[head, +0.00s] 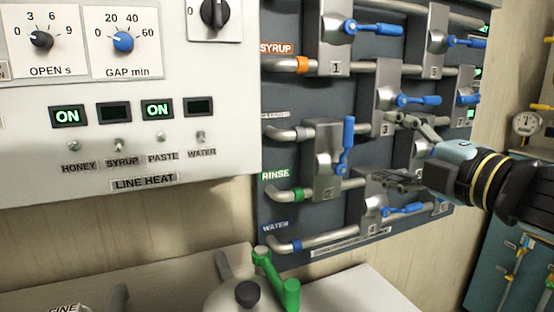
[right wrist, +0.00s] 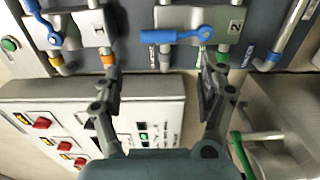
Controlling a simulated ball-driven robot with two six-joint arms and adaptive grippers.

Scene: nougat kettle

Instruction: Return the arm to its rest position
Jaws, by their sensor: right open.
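My right gripper (head: 396,150) is open and empty in the head view, in front of the dark valve panel (head: 300,105). Its arm comes in from the right. The right wrist view shows its two fingers (right wrist: 160,72) spread apart with nothing between them. Valve 2 (head: 328,165) is left of the fingers in the head view, its blue handle (head: 347,146) upright along the block. In the right wrist view that blue handle (right wrist: 172,36) lies beyond the fingertips, with no clear contact. The gripper partly hides valves behind it. My left gripper is out of view.
Several blue-handled valves and pipes crowd the panel. A white control box (head: 110,170) with knobs and lit ON displays stands left. Below are a kettle lid (head: 225,297) and a green handle (head: 276,278). A gauge (head: 525,124) is at the far right.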

